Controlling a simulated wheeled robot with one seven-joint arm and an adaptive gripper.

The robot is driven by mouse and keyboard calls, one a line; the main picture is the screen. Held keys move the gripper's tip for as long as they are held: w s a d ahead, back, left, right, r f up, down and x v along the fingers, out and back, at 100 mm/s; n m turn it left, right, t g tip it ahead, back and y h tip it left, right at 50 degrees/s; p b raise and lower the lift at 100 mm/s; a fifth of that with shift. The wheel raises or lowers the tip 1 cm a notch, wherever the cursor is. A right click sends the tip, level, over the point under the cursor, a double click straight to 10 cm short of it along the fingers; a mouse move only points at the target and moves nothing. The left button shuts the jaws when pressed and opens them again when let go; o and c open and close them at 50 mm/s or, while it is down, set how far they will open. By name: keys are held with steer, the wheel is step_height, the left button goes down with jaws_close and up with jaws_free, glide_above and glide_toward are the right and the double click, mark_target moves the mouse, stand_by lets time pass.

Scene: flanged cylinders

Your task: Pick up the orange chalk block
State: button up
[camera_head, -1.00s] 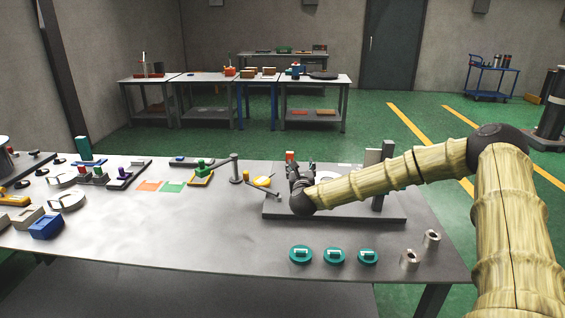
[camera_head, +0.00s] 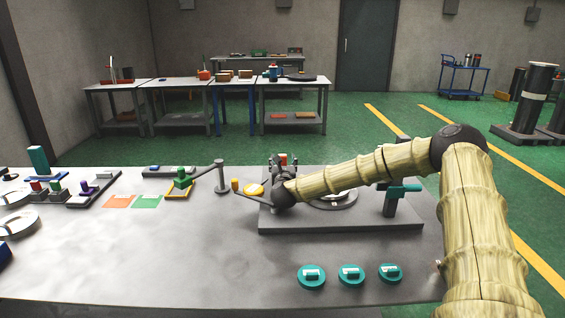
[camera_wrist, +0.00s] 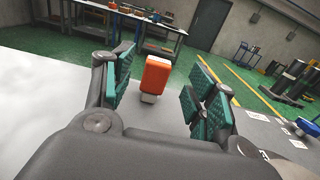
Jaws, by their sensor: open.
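The orange chalk block (camera_wrist: 156,75) stands upright on a small pale base in the wrist view, between and just beyond my open fingers. In the head view it is a small orange-red patch (camera_head: 283,159) behind my gripper, mostly hidden by it. My gripper (camera_head: 283,168) is over the left back part of a grey plate on the table. In the wrist view my gripper (camera_wrist: 160,95) has its teal-padded fingers spread apart, with nothing held. I cannot tell whether the block is fully between the fingertips.
A grey plate (camera_head: 330,222) bears a round disc and a post with a teal handle (camera_head: 398,188). Three teal discs (camera_head: 351,275) lie in front. The table's middle front is clear.

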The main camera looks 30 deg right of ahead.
mark_target(283, 157)
steer(key=shift+p+x, duration=0.5)
steer(key=shift+x, duration=2.6)
steer(key=c, duration=1.1)
